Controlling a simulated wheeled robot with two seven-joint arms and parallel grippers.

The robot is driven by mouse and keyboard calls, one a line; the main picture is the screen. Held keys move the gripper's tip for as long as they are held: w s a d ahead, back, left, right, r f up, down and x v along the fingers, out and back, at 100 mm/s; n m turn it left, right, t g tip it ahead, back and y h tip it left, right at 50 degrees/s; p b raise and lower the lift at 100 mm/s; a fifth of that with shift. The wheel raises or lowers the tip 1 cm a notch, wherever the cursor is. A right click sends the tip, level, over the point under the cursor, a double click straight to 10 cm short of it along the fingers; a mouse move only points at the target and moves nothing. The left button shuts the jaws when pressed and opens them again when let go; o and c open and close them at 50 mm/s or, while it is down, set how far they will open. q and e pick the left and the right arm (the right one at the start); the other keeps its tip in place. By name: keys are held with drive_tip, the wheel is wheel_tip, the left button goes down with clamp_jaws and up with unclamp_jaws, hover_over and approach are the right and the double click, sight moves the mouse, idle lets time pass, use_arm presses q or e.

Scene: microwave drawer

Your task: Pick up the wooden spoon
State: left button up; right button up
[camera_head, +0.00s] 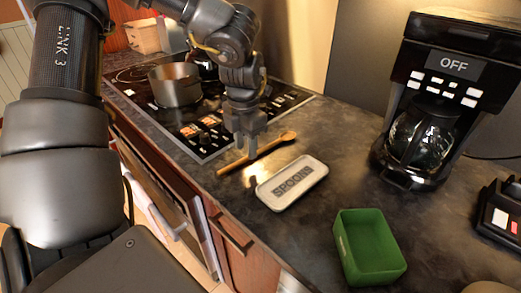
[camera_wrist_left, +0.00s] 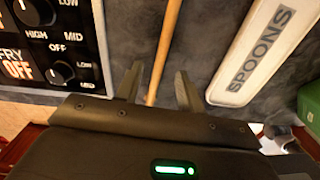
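The wooden spoon (camera_head: 268,147) lies on the dark counter, its bowl toward the right and its handle toward the front left. My left gripper (camera_head: 246,147) points down over the handle and hides part of it. In the left wrist view, my left gripper (camera_wrist_left: 157,88) is open, and the spoon's handle (camera_wrist_left: 167,50) runs between its two fingers with gaps on both sides. I cannot tell whether the fingertips reach down to the handle's level. My right gripper is not in view.
A white spoon rest marked SPOONS (camera_head: 291,183) lies right of the spoon. A stove (camera_head: 205,146) with a pot (camera_head: 175,87) is at the left. A green container (camera_head: 367,248) and a coffee maker (camera_head: 450,85) stand at the right. The counter's front edge is close to the handle end.

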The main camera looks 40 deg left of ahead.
use_arm(q)
drive_tip(key=shift+f, duration=1.4)
clamp_jaws()
drive_tip(key=shift+r, duration=0.1)
